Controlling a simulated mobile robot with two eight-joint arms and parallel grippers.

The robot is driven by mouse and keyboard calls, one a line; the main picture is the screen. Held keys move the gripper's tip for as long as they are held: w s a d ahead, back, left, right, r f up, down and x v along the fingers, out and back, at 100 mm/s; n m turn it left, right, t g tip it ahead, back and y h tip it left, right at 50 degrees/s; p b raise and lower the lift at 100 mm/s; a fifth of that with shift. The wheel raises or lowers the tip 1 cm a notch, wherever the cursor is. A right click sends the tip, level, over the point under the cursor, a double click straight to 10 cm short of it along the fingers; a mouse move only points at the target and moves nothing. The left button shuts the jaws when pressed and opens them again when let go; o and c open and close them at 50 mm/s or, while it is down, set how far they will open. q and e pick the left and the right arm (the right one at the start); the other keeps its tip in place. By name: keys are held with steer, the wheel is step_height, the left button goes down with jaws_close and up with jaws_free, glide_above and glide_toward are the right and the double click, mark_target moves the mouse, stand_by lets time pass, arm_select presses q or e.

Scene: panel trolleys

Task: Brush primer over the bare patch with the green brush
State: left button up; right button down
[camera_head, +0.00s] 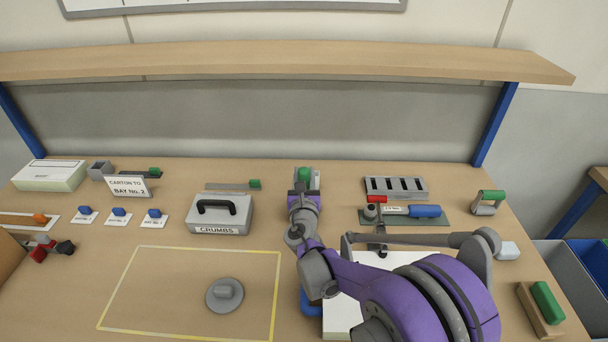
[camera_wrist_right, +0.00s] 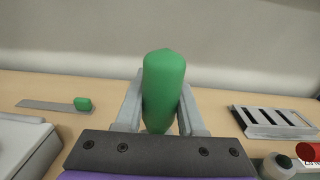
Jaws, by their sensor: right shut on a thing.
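My right gripper (camera_head: 304,186) is shut on an upright green handle, taken as the green brush (camera_head: 303,174), at the back middle of the bench. In the right wrist view the green brush (camera_wrist_right: 163,88) stands between the two grey fingers of my right gripper (camera_wrist_right: 160,118). Its lower end and any bristles are hidden, so I cannot tell whether it touches the bench. A white panel (camera_head: 342,316) lies partly under my right arm. I cannot make out a bare patch; the arm may cover it. My left gripper is not in view.
A grey CRUMBS box (camera_head: 220,215) stands left of the gripper. A yellow-outlined area (camera_head: 150,290) holds a grey disc with a knob (camera_head: 224,294). A wooden shelf (camera_head: 270,62) overhangs the back.

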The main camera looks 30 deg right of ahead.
step_height(320, 180, up, 7)
steer(key=p, duration=0.4)
stand_by(0.5)
stand_by(0.6)
steer(key=s+a+f+n+y, duration=0.1)
steer(key=a+f, duration=0.3)
steer(key=a, duration=0.4)
steer(key=s+a+f+n+t+y, duration=0.1)
steer(key=s+a+f+y, duration=0.1)
steer(key=a+f, duration=0.3)
steer(key=a, duration=0.4)
steer(key=shift+s+f+n+t+y+p, duration=0.2)
steer(key=shift+n+t+y+p, duration=0.1)
steer(key=shift+y, duration=0.1)
